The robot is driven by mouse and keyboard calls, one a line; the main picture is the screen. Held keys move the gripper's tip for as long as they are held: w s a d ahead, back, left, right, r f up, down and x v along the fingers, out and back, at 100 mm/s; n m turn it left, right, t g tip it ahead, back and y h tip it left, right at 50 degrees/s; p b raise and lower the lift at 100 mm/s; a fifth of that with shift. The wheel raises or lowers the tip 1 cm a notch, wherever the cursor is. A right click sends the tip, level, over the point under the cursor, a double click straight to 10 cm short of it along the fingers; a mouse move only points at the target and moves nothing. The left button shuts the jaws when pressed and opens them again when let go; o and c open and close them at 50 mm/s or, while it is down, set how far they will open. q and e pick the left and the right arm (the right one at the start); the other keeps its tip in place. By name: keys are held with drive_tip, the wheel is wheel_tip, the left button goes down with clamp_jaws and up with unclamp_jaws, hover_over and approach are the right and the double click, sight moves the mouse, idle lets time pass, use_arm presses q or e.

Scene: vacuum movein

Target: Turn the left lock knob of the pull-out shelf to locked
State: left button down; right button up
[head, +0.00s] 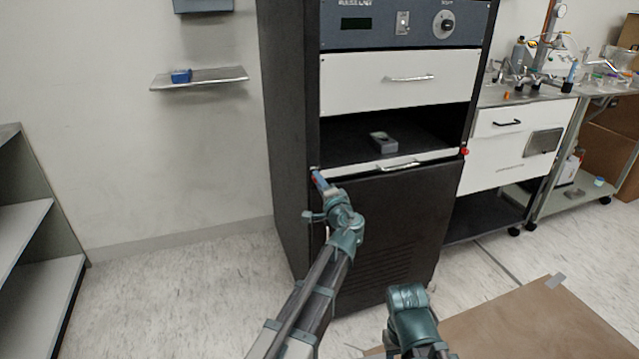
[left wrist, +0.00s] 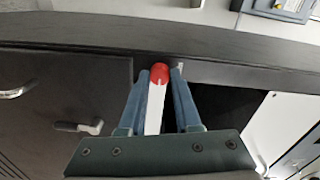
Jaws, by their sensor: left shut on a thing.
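The pull-out shelf (head: 350,171) is a white-fronted shelf in the black rack, with a bar handle (head: 398,166). The left lock knob (left wrist: 160,73) shows red in the left wrist view, between my left fingers, with a white strip below it. In the head view my gripper mostly hides it. My left gripper (head: 318,178) is shut on this knob at the shelf's left end; its two blue fingers (left wrist: 160,90) stand on either side. The exact turn of the knob is hard to tell. A red right knob (head: 464,151) is at the other end.
A small grey box (head: 384,142) is in the open bay above the shelf front. A white drawer (head: 360,85) is above that bay. My right arm is low in front, its fingers out of sight. A wall shelf (head: 215,76) is at the left; a cluttered bench (head: 535,93) is at the right.

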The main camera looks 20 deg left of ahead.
idle(0.5)
use_arm(q)
drive_tip(key=c, duration=0.6)
unclamp_jaws()
drive_tip(key=v, duration=1.3)
drive_tip(key=shift+s+d, duration=0.25)
drive_tip(key=shift+s, duration=0.1)
